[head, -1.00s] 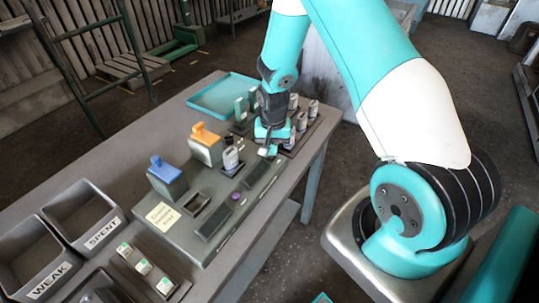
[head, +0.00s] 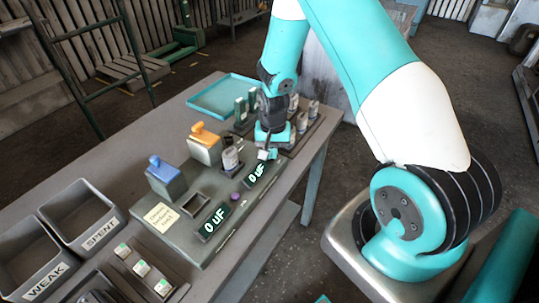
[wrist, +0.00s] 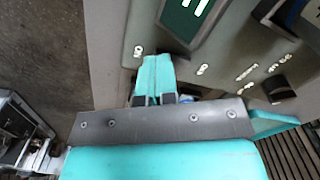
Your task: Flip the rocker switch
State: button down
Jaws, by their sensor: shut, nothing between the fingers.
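The grey tester (head: 175,228) stands on the bench, and both of its displays, the near one (head: 213,220) and the far one (head: 257,175), are lit and read "0 uF". My gripper (head: 264,154) points down at the tester's far end, beside the far display. In the wrist view my gripper's teal fingers (wrist: 156,66) are together and empty, low over the panel edge between two small white marks. A dark piece at their tips may be the rocker switch; the fingers mostly hide it, so its tilt and any contact cannot be told.
A blue-topped block (head: 166,178) and an orange-topped block (head: 205,145) stand along the tester's back. Bins marked WEAK (head: 48,282) and SPENT (head: 103,234) are at left. A teal tray (head: 222,92) and a rack of canisters (head: 303,130) lie beyond.

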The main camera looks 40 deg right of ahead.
jog(key=shift+r+p, duration=2.55)
jog(key=shift+r, duration=0.95)
jog(key=shift+a+r, duration=0.1)
jog(key=shift+a, duration=0.05)
jog(key=s+a+r+n+y+b, duration=0.1)
jog(key=s+a+r+n+b, duration=0.2)
jog(key=a+r, duration=0.35)
jog(key=s+a+r+n+y+b, duration=0.1)
jog(key=s+a+r+n+b, duration=0.2)
jog(key=a+r, duration=0.4)
jog(key=s+a+r+n+y+b, duration=0.1)
jog(key=s+a+r+n, duration=0.2)
jog(key=s, duration=0.5)
jog(key=s+a+r+n+y+b, duration=0.1)
jog(key=s+a+r+n, duration=0.2)
jog(key=s+a+n, duration=0.2)
jog(key=s+n, duration=0.1)
jog(key=s, duration=0.2)
jog(key=shift+s+a, duration=0.15)
jog(key=shift+a, duration=0.2)
